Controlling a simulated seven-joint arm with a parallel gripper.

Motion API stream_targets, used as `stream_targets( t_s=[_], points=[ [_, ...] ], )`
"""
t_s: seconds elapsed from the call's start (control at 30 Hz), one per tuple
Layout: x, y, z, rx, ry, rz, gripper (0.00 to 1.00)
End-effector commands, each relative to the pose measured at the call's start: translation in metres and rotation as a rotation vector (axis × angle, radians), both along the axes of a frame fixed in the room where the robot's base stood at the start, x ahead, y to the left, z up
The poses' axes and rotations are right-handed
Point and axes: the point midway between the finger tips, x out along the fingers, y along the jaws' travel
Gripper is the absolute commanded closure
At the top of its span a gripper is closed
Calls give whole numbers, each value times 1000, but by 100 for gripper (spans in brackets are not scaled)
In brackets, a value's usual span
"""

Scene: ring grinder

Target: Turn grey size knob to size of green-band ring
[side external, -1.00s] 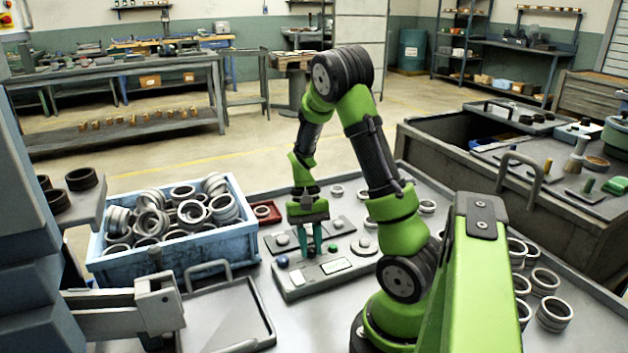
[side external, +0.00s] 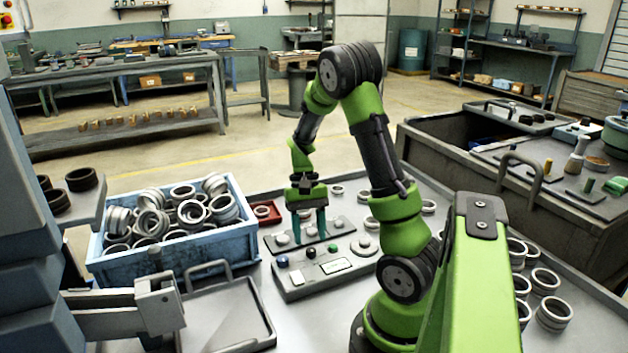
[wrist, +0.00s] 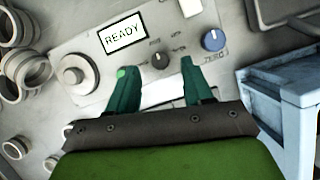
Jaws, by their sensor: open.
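The control panel (side external: 300,288) lies on the table in the side view. A small dark grey knob (side external: 311,252) with a pale pointer mark stands on it, between a blue knob (side external: 282,261) and a green button (side external: 333,247). The wrist view shows the grey knob (wrist: 160,60) with small marks around it, in line with the gap between my fingertips. My gripper (side external: 310,240) is open and empty, fingers down, just above and behind the grey knob, apart from it. I cannot pick out a green band on any ring.
The panel display (wrist: 125,36) reads READY. A blue crate (side external: 170,256) full of rings stands left of the panel. A red tray (side external: 265,212) holds a ring. More rings (side external: 553,313) stand at the right. A grey tray (side external: 225,310) lies in front, with bare table beside the panel.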

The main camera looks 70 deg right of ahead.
Motion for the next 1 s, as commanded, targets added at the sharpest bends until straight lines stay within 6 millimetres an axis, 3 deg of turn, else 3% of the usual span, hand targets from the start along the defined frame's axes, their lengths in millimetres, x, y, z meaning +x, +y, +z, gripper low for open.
stream_targets(
  t_s=[0.3,0.5,0.7,1.0],
  points=[
    [18,-26,74,-5,-6,-3,49],
    [25,-38,108,-3,-3,-3,49],
    [29,-43,124,-2,-1,-1,49],
    [29,-43,126,-1,-1,-1,49]
  ],
)
